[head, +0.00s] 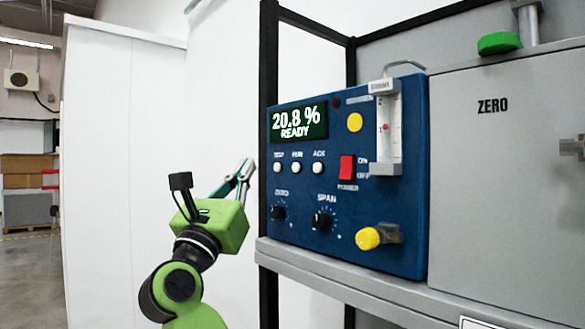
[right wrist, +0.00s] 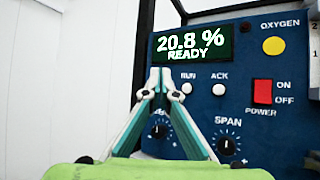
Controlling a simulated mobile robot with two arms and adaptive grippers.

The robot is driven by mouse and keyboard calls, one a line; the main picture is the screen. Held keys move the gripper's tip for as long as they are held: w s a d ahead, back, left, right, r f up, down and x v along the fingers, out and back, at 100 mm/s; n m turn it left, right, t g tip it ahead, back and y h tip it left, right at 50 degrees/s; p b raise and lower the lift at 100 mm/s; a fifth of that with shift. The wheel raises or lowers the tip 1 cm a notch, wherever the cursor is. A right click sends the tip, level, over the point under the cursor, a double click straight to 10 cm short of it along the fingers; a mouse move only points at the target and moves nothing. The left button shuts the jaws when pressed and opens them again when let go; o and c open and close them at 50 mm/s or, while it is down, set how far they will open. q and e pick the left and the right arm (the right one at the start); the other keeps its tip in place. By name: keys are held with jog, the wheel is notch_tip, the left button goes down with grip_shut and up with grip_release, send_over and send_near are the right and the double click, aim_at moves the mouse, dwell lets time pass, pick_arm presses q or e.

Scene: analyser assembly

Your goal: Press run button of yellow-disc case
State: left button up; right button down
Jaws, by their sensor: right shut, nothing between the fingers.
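The yellow-disc case is a dark blue analyser (head: 345,215) with a yellow disc (head: 355,122) at its upper right. Its display reads "20.8 % READY" (head: 298,120). Below the display is a row of three white buttons. The run button (head: 297,167) is the middle one; it also shows in the right wrist view (right wrist: 186,88), just right of my fingertips. My right gripper (head: 246,165) is shut and empty, left of the panel in the head view. In the right wrist view its fingers (right wrist: 160,72) cover the leftmost button. My left gripper is not in view.
The case stands on a grey shelf (head: 330,267) in a black frame (head: 268,60). A red power switch (head: 347,167), dark knobs (head: 323,219) and a yellow-capped valve (head: 369,239) are on its front. A grey ZERO box (head: 500,180) stands at right. Floor is open at left.

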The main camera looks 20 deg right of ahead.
aim_at(295, 167)
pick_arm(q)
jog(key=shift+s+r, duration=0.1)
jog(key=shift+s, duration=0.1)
pick_arm(e)
jog(key=shift+w+d, duration=0.5)
jog(key=shift+d, duration=0.85)
jog(key=shift+w+d, duration=0.5)
jog(key=shift+d, duration=0.9)
jog(key=shift+w+d, duration=0.5)
jog(key=shift+d, duration=0.85)
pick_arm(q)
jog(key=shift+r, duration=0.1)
pick_arm(e)
jog(key=shift+d, duration=0.15)
pick_arm(q)
jog(key=shift+p, duration=0.3)
pick_arm(e)
jog(key=shift+w+d, duration=0.1)
jog(key=shift+d, duration=0.2)
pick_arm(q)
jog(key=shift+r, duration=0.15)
pick_arm(e)
jog(key=shift+w+d, duration=0.15)
jog(key=shift+d, duration=0.25)
jog(key=shift+s+a, duration=0.25)
jog(key=shift+a, duration=0.5)
